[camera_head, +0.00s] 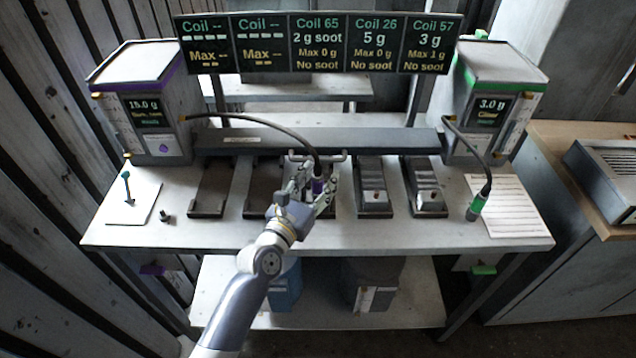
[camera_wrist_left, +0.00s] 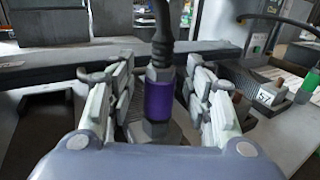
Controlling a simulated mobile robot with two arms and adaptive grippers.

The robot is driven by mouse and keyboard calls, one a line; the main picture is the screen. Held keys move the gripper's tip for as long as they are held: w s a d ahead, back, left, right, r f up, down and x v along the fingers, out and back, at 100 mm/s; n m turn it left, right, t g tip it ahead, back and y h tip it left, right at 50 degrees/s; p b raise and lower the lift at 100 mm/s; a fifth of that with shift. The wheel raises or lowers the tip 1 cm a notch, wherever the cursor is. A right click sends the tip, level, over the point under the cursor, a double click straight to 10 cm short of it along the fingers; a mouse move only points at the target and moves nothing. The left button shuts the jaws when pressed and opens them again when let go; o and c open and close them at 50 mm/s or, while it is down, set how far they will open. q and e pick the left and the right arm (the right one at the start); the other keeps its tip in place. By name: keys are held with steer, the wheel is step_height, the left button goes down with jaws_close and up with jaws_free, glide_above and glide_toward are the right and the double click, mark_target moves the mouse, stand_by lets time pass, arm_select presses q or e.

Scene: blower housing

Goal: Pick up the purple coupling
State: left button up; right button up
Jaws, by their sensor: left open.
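The purple coupling (camera_head: 318,186) is at the end of a dark hose that runs from the left machine. It stands upright over the middle slot of the bench. In the left wrist view the purple coupling (camera_wrist_left: 159,100) sits between the two fingers of my left gripper (camera_wrist_left: 160,90), with a gap on each side. In the head view my left gripper (camera_head: 308,190) reaches up from below around the coupling. It is open. The fingers partly hide the coupling and the slot beneath it. My right gripper is not in view.
A machine with purple trim (camera_head: 146,100) stands at the left and one with green trim (camera_head: 497,95) at the right. A green coupling (camera_head: 476,207) stands at the right of the bench (camera_head: 400,238). Metal blocks (camera_head: 372,190) sit in the slots to the right. A display board (camera_head: 318,43) hangs above.

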mark_target(316, 172)
arm_select(q)
jaws_close()
steer(key=shift+r, duration=0.1)
stand_by(0.3)
steer(key=shift+r, duration=0.45)
steer(key=shift+s+a+r, duration=0.1)
steer(key=shift+s+r, duration=0.15)
steer(key=shift+r, duration=0.35)
steer(key=shift+s+a+r, duration=0.1)
steer(key=shift+s+r, duration=0.1)
steer(key=shift+r, duration=0.4)
steer(key=s+d+r+b+v, duration=0.1)
steer(key=d+v, duration=0.1)
steer(key=v, duration=1.3)
steer(key=shift+r+b, duration=0.3)
